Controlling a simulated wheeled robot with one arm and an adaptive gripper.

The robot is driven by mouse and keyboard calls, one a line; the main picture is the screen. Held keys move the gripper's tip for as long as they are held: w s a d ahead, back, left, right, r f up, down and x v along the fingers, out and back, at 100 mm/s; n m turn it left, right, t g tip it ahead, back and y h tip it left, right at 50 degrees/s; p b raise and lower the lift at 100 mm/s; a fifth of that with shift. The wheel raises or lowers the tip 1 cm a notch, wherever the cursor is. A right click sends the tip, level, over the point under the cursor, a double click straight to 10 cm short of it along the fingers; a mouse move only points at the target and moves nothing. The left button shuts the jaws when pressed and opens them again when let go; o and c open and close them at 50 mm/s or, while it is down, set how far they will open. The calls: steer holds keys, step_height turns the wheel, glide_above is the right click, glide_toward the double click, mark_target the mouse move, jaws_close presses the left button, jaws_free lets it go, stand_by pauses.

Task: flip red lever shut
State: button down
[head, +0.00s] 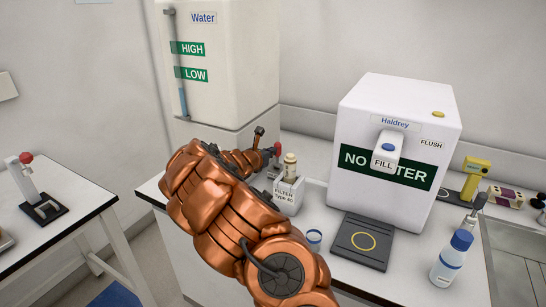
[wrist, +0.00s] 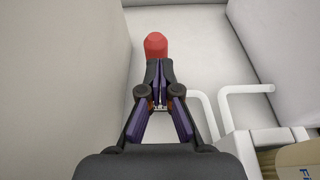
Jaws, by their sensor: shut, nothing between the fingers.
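The red lever's rounded tip (wrist: 156,46) shows in the wrist view just past my fingertips, between two pale walls. My gripper (wrist: 158,72) is shut and empty, pointing straight at the red tip. I cannot tell whether they touch. In the head view a small red end (head: 277,148) shows at the far end of my copper arm, beside the water tank (head: 240,90). My arm hides the lever's base and most of my gripper there.
A filter box (head: 286,190) stands close to the right of my arm. The white Haldrey unit (head: 395,140) is further right, with a black pad (head: 362,242) in front. White pipes (wrist: 240,95) run right of my fingers. A capped bottle (head: 452,258) stands front right.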

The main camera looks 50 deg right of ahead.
steer(key=s+a+r+b, duration=0.1)
steer(key=a+r, duration=0.5)
steer(key=a, duration=0.2)
steer(key=shift+s+a+r+b, duration=0.35)
steer(key=shift+a, duration=0.05)
stand_by(0.3)
